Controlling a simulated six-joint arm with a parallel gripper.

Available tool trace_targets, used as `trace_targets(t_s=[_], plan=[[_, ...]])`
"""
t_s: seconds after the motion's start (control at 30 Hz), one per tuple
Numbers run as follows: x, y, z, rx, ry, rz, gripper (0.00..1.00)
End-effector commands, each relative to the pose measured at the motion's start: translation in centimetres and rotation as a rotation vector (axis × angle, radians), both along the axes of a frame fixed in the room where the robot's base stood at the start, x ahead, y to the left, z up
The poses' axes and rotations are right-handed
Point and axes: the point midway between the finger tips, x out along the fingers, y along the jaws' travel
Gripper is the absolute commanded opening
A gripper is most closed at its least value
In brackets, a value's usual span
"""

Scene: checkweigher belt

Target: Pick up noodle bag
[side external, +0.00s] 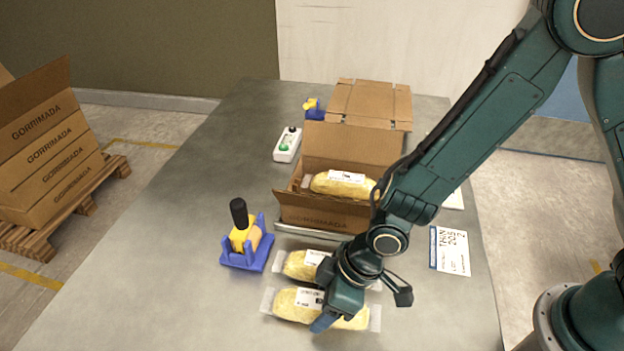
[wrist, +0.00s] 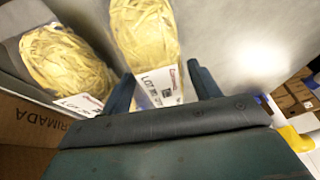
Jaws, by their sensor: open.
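Two clear bags of yellow noodles with white labels lie side by side on the grey table in the side view: a front noodle bag (side external: 290,303) and a rear noodle bag (side external: 296,265). My gripper (side external: 325,322) is low over the front bag and hides part of it. In the wrist view my gripper (wrist: 163,84) is open, with a noodle bag (wrist: 146,35) showing between and beyond its fingers. Another noodle bag (wrist: 62,60) is to the left there. I cannot tell whether the fingers touch the bag.
An open carton (side external: 325,215) holding another noodle bag (side external: 340,186) stands behind the bags. A blue holder (side external: 246,258) with a yellow, black-topped tool is left. A white button box (side external: 287,145) is farther back. A printed card (side external: 450,251) lies right. The front left table is clear.

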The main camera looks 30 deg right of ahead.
Motion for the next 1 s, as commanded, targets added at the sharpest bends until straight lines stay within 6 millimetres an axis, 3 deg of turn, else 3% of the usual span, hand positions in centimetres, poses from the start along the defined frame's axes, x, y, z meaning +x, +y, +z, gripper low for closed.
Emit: trace_targets(t_s=[0.63,0.87,1.0], plan=[[0.08,0.18,-0.49,0.0,0.0,0.0,0.62],[0.08,0.18,-0.49,0.0,0.0,0.0,0.2],[0.11,0.22,-0.45,0.001,-0.001,0.0,0.2]])
